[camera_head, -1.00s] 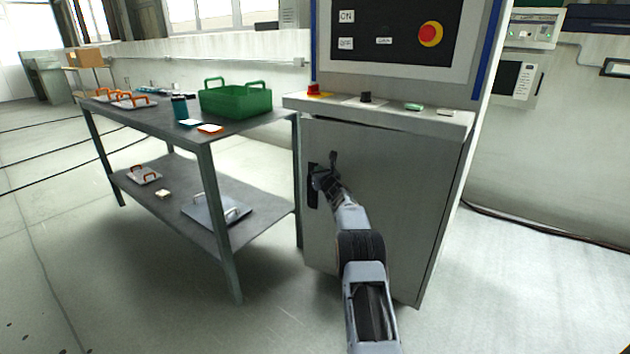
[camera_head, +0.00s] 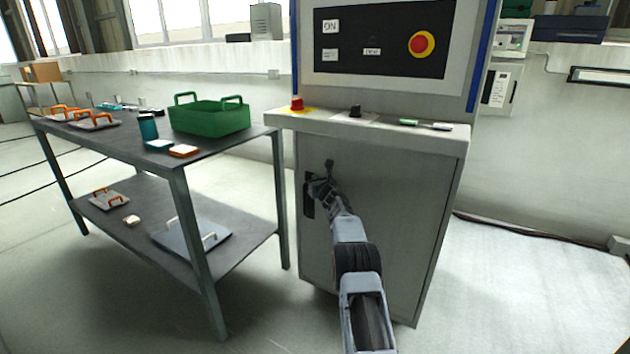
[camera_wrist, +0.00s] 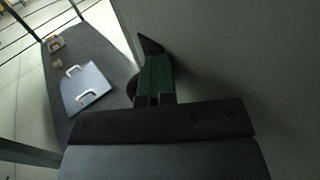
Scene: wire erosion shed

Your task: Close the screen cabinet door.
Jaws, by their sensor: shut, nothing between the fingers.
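The screen cabinet's grey door (camera_head: 385,215) fills the front below the control ledge. It looks near flush with the cabinet; I cannot tell if it is fully shut. A dark handle plate (camera_head: 308,195) sits near the door's left edge, partly hidden by my gripper. My gripper (camera_head: 322,178) is shut and empty, in front of the door at the handle plate; I cannot tell if it touches. In the wrist view, my gripper (camera_wrist: 153,62) points along the grey door face (camera_wrist: 225,50), with a dark piece at its tip.
A dark two-level table (camera_head: 178,170) stands close on the left, with a green crate (camera_head: 208,118) on top and a grey handled plate (camera_head: 190,240) on its lower shelf. The ledge (camera_head: 375,128) with knobs juts out above the door. Floor at right (camera_head: 530,270) is clear.

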